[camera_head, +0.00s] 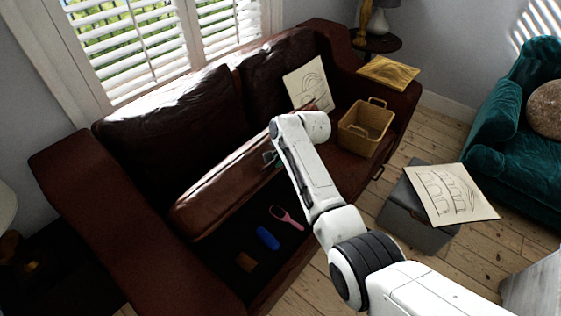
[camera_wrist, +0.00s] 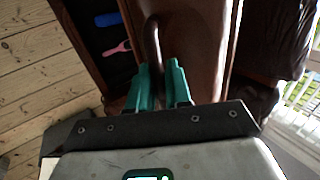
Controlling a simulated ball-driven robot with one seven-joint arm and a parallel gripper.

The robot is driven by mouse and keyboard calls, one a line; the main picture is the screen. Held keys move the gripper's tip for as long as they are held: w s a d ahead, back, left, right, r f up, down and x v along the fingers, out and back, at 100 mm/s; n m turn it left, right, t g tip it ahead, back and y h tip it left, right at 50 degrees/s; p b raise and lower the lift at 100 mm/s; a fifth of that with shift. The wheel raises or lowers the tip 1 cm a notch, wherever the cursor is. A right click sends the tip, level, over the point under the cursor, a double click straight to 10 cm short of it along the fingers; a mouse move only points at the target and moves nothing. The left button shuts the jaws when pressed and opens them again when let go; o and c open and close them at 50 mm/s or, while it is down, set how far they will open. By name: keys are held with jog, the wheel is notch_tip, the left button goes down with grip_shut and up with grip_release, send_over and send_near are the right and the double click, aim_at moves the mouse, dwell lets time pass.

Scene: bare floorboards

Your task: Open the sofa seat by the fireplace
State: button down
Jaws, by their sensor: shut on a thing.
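The brown leather sofa (camera_head: 70,180) stands under the window. Its left seat (camera_head: 225,185) is tilted up, and a dark storage space (camera_head: 225,255) shows beneath it. Inside lie a pink brush-like thing (camera_head: 287,216), a blue thing (camera_head: 267,238) and a small brown thing (camera_head: 245,262). My gripper (camera_head: 270,157) is at the raised seat's edge, partly hidden by my arm. In the wrist view my green fingers (camera_wrist: 159,80) are shut on the seat's dark handle (camera_wrist: 152,40). The seat surface (camera_wrist: 195,35) is just beyond them. No fireplace is in view.
A wicker basket (camera_head: 366,128) and a drawing (camera_head: 308,84) are on the sofa's right part. A grey box (camera_head: 405,210) bearing another drawing (camera_head: 450,195) stands on the floor at right. A teal armchair (camera_head: 520,110) is beyond. Some floorboards (camera_head: 425,150) between are clear.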

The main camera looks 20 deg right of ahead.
jog(key=c, duration=1.3)
grip_release()
jog(key=v, duration=1)
jog(key=shift+s+d+r, duration=0.15)
jog(key=shift+s+r, duration=0.05)
jog(key=shift+r, duration=0.1)
jog(key=s+d+f+n+g+h, duration=0.1)
jog(key=s+f+n, duration=0.1)
jog(key=s+f, duration=0.35)
jog(key=s+d+f+n, duration=0.1)
jog(key=s+f+n, duration=0.15)
jog(key=s, duration=0.65)
jog(key=s+d+f+n+g+h, duration=0.1)
jog(key=s+f, duration=0.4)
jog(key=s, duration=0.3)
jog(key=s+n, duration=0.2)
jog(key=s, duration=0.5)
jog(key=s+d+n+g, duration=0.1)
jog(key=s+n, duration=0.1)
jog(key=s, duration=0.5)
jog(key=s+n+g+h, duration=0.1)
jog(key=s+n, duration=0.1)
jog(key=s, duration=0.5)
jog(key=shift+s+d, duration=0.15)
jog(key=shift+s, duration=0.25)
